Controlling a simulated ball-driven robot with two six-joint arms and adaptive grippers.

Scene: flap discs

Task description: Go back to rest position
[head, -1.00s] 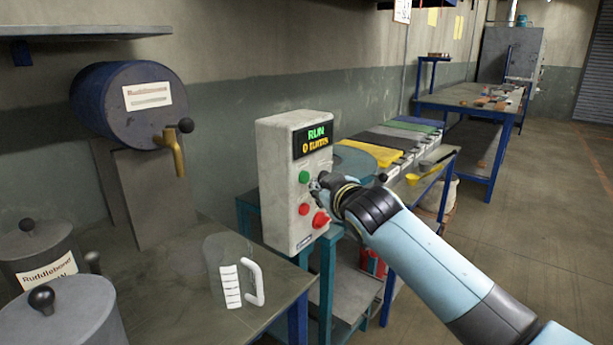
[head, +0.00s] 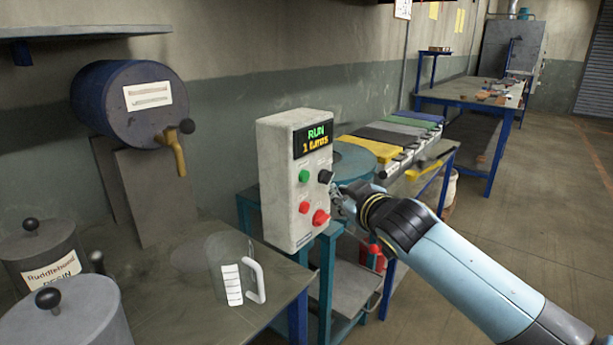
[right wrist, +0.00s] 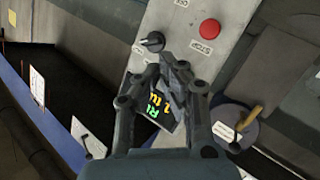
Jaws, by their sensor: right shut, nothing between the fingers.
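My right gripper (head: 343,203) is shut and empty just right of the grey control box (head: 283,225). In the right wrist view its closed fingers (right wrist: 177,68) partly cover the lit display. The box's display (head: 316,141) reads RUN in green with a yellow line under it that seems to start with 1. The box has a green button (head: 304,176), a black knob (head: 325,177), a small red button (head: 304,208) and a larger red button (head: 321,217). The black knob also shows in the right wrist view (right wrist: 153,41), apart from the fingers. My left gripper is out of view.
A clear jug with a white handle (head: 257,282) stands on the front table (head: 180,310). Lidded grey pots (head: 75,320) are at lower left. A blue drum with a tap (head: 115,105) is behind. Coloured sheets (head: 372,148) lie on a bench. The floor at right is open.

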